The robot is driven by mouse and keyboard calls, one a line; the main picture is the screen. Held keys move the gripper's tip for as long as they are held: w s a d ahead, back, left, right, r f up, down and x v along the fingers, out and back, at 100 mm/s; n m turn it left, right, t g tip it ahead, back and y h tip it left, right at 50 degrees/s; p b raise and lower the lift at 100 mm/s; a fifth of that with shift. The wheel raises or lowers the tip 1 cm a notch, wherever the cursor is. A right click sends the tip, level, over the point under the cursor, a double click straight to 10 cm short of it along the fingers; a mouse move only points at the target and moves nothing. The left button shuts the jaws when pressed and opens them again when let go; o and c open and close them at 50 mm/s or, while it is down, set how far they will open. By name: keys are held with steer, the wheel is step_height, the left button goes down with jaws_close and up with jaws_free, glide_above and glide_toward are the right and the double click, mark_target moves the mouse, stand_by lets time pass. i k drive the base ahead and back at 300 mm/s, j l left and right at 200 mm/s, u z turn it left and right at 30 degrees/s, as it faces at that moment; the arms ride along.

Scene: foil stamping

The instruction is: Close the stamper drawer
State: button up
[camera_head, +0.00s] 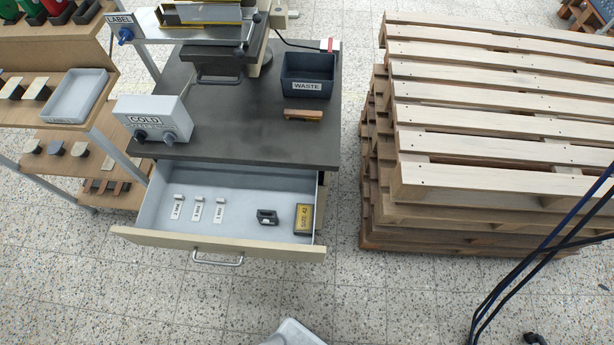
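The stamper drawer (161,239) stands pulled out toward me from under the dark-topped stamper table (232,134). Its wooden front has a metal handle (217,260) low at the middle. Inside the drawer lie several small white labelled pieces, a small dark block (267,217) and a yellow-and-black piece marked with a size (304,218). The stamper (216,57) stands at the back of the table and is cut off by the top edge. My gripper is not in view.
A grey box labelled "COLD" (152,116) and a dark "WASTE" bin (307,75) stand on the table. Stacked wooden pallets (490,115) fill the right side. Shelves (95,135) stand at left. The speckled floor before the drawer is mostly clear.

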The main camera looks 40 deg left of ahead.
mark_target(246, 190)
steer(key=i+l+u, duration=0.1)
steer(key=l+u, duration=0.15)
steer(key=l, duration=0.2)
steer(key=l+u, duration=0.2)
steer(key=l, duration=0.25)
steer(key=u, duration=1.55)
steer(key=k+l+u, duration=0.25)
steer(key=l, duration=0.15)
